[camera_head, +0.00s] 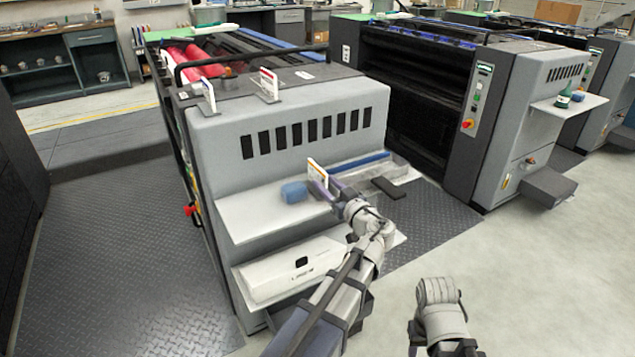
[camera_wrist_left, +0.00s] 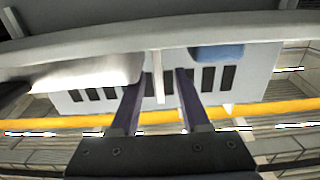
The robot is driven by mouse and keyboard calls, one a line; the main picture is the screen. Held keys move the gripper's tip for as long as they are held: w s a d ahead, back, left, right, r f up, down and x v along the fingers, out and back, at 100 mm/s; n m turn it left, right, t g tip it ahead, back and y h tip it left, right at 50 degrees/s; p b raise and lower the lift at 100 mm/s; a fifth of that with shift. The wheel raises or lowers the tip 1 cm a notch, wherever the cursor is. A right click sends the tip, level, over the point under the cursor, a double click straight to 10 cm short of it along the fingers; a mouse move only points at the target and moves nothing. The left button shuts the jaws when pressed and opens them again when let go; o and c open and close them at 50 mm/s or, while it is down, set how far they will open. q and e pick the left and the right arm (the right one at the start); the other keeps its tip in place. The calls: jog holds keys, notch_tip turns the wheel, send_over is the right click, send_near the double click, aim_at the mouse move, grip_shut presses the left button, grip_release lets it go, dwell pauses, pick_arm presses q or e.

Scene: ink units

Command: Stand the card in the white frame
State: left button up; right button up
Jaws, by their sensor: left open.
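A small white card (camera_head: 316,173) with an orange mark stands upright on the shelf in the head view. It is edge-on as a thin white strip in the left wrist view (camera_wrist_left: 157,76). My left gripper (camera_head: 323,186) is open, with its purple fingers on either side of the card. In the left wrist view (camera_wrist_left: 158,95) gaps show between the card and both fingers. Two more upright cards stand on top of the machine, one at the left (camera_head: 208,95) and one with a red top (camera_head: 268,86). I cannot tell which holder is the white frame. My right gripper is not visible.
The white shelf (camera_head: 250,215) juts from the grey machine (camera_head: 230,140). A blue block (camera_head: 294,191) lies left of the card, and it also shows in the left wrist view (camera_wrist_left: 217,52). A dark flat item (camera_head: 387,188) and a blue bar (camera_head: 362,160) lie to the right.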

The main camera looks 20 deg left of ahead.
aim_at(309, 164)
pick_arm(q)
jog(key=shift+w+a+r, duration=0.2)
jog(key=shift+w+a, duration=0.15)
jog(key=shift+a, duration=0.05)
jog(key=x, duration=0.3)
jog(key=p+x, duration=0.1)
jog(key=shift+w+a+r, duration=0.1)
jog(key=shift+r, duration=0.15)
jog(key=shift+c, duration=0.3)
grip_shut()
